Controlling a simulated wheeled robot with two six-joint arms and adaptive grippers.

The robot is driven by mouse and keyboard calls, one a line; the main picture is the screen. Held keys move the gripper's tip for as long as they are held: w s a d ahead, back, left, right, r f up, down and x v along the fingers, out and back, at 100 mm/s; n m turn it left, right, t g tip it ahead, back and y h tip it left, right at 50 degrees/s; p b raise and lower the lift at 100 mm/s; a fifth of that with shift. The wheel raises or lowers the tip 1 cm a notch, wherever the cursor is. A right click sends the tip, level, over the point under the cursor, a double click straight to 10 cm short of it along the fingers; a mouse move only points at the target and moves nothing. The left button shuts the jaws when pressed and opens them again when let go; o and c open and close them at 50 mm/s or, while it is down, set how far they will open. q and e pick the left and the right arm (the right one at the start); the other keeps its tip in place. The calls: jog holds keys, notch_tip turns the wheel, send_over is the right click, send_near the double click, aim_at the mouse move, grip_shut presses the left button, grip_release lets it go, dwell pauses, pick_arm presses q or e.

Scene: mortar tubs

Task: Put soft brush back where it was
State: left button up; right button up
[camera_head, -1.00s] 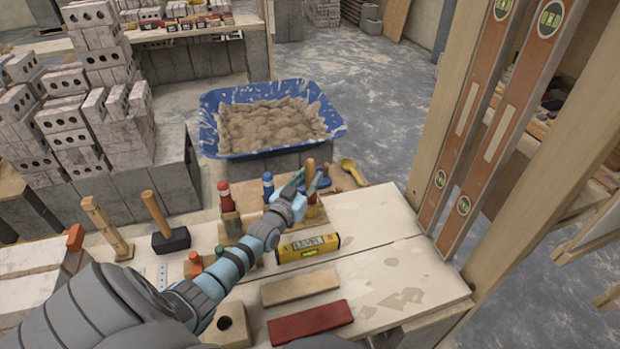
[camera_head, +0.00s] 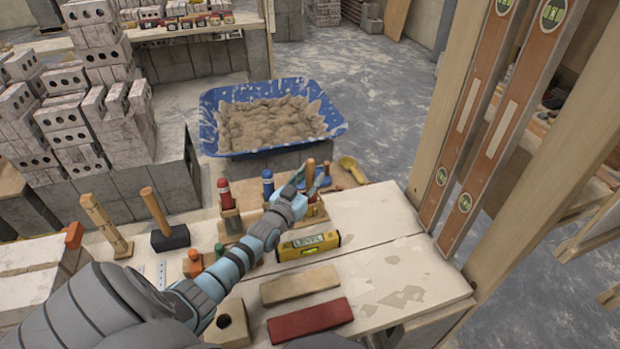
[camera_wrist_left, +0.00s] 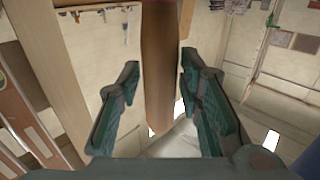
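An upright brown wooden handle (camera_head: 310,172) stands at the back of the workbench, and it also shows in the left wrist view (camera_wrist_left: 160,60). Its lower end is partly hidden by my gripper, so I cannot tell whether it belongs to the soft brush. My left gripper (camera_head: 303,184) is at this handle. In the left wrist view the two fingers of my left gripper (camera_wrist_left: 160,108) are spread on either side of the handle, with a gap showing on both sides. My right gripper is not in view.
A red-handled tool (camera_head: 225,193) and a blue-handled one (camera_head: 268,184) stand left of the gripper. A yellow level (camera_head: 308,246), a tan block (camera_head: 299,285) and a red block (camera_head: 310,320) lie in front. A mallet (camera_head: 168,237) stands left. A blue mortar tub (camera_head: 210,118) is behind.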

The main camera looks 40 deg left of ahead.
pick_arm(q)
jog(key=shift+o, duration=0.6)
jog(key=shift+s, duration=0.25)
jog(key=s+d, duration=0.2)
jog(key=s, duration=0.9)
jog(key=shift+s, duration=0.2)
